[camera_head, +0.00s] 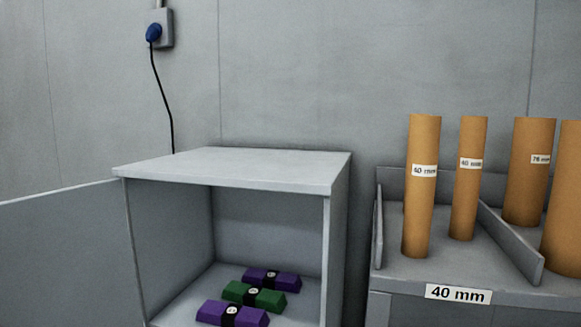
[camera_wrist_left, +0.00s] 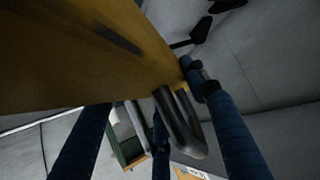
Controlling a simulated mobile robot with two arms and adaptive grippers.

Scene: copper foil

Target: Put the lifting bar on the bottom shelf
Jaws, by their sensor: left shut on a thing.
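In the left wrist view a broad yellow bar (camera_wrist_left: 85,55), which looks like the lifting bar, fills the upper left. A dark grey metal loop (camera_wrist_left: 185,130) hangs from its near end. My left gripper (camera_wrist_left: 155,105) has blue fingers closed about the bar's end and the loop; it is shut on the bar. The exact contact is hidden by the bar. In the head view neither the bar nor a gripper shows. No shelf marked as the bottom one can be made out.
An open grey cabinet (camera_head: 240,168) holds purple and green blocks (camera_head: 254,295) on its floor; its door (camera_head: 65,240) swings out left. To the right, brown tubes (camera_head: 421,190) stand on a divided rack labelled 40 mm (camera_head: 458,294). A blue plug (camera_head: 154,33) is on the wall.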

